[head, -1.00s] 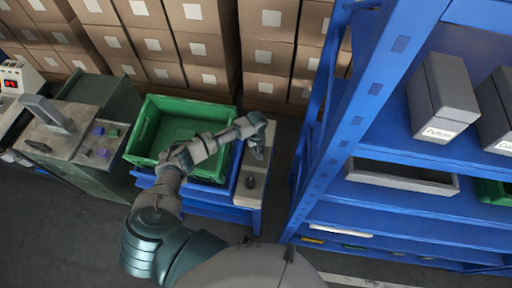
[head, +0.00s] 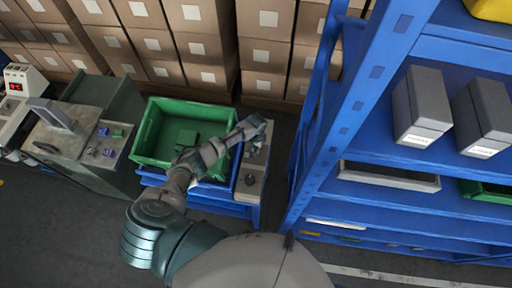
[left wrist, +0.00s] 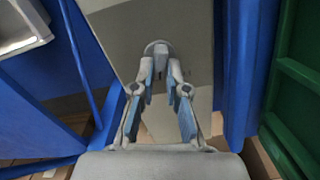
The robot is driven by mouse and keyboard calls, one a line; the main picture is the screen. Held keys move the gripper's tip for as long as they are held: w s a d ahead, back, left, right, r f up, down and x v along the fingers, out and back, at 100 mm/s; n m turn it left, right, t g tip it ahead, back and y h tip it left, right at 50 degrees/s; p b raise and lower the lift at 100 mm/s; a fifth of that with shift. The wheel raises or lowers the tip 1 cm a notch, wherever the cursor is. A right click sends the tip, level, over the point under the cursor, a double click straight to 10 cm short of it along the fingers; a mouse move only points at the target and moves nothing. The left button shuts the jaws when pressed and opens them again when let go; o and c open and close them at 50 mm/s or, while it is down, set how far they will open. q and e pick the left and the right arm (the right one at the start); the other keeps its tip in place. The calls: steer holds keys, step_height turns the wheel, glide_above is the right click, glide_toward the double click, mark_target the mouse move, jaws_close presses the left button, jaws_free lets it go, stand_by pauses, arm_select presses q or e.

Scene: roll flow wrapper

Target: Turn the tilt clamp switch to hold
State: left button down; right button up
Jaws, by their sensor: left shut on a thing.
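The control panel (head: 250,188) is a narrow beige-grey box right of the green crate. My left gripper (head: 258,138) is over the panel's far part. In the left wrist view, the tilt clamp switch (left wrist: 158,48) is a small grey round knob on the panel face (left wrist: 125,25). My left gripper (left wrist: 161,75) is shut on this switch, with its fingertips on either side. The fingers hide part of the switch, and I cannot read its setting or any label. My right gripper is not in view.
A green crate (head: 141,135) stands just left of the panel. A dark round knob (head: 249,180) sits on the panel's near part. A blue shelf rack (head: 335,135) with grey bins (head: 422,100) rises on the right. Stacked cartons (head: 205,45) line the back.

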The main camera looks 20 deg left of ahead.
arm_select(q)
steer(key=shift+w+d+r+m+p, duration=0.1)
steer(key=shift+w+m+p, duration=0.05)
steer(key=shift+m, duration=0.45)
steer(key=shift+w+r+m+p, duration=0.1)
steer(key=shift+m+p, duration=0.05)
steer(key=shift+m, duration=0.45)
steer(key=c, duration=1.3)
jaws_free()
steer(key=shift+o, duration=0.6)
steer(key=shift+f, duration=0.15)
step_height(320, 180, up, 12)
steer(key=shift+f, duration=0.1)
